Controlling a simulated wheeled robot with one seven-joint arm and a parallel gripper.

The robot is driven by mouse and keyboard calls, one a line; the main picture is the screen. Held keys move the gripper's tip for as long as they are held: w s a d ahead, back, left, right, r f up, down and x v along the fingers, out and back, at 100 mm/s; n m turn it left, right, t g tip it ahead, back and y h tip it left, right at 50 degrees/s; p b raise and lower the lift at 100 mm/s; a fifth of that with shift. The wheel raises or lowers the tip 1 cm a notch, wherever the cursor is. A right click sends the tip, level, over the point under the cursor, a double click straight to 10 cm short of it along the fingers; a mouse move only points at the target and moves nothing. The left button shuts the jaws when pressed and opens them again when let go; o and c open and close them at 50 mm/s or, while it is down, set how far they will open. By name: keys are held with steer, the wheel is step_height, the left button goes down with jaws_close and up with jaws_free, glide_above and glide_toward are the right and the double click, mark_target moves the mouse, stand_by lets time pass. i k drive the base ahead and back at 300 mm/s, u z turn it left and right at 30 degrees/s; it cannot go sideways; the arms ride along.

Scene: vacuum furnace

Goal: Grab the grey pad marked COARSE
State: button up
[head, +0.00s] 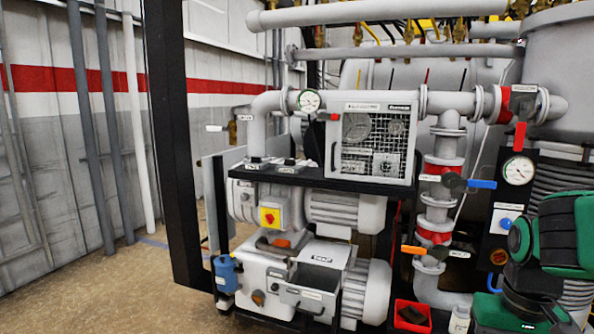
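Two small grey, pad-like pieces lie side by side on the black shelf (330,182) over the pump motors, a left one (256,160) and a right one (290,162). Each has a small label at its front, too small to read, so I cannot tell which is marked COARSE. Green and black parts at the right edge look like my own arm. My gripper's fingers do not show.
A mesh-fronted box (374,146) stands on the shelf right of the pads. A black post (178,150) rises at left. Floor (90,290) at left is clear.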

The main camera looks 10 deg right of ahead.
mark_target(290, 166)
steer(key=i, duration=0.85)
steer(key=u, duration=0.05)
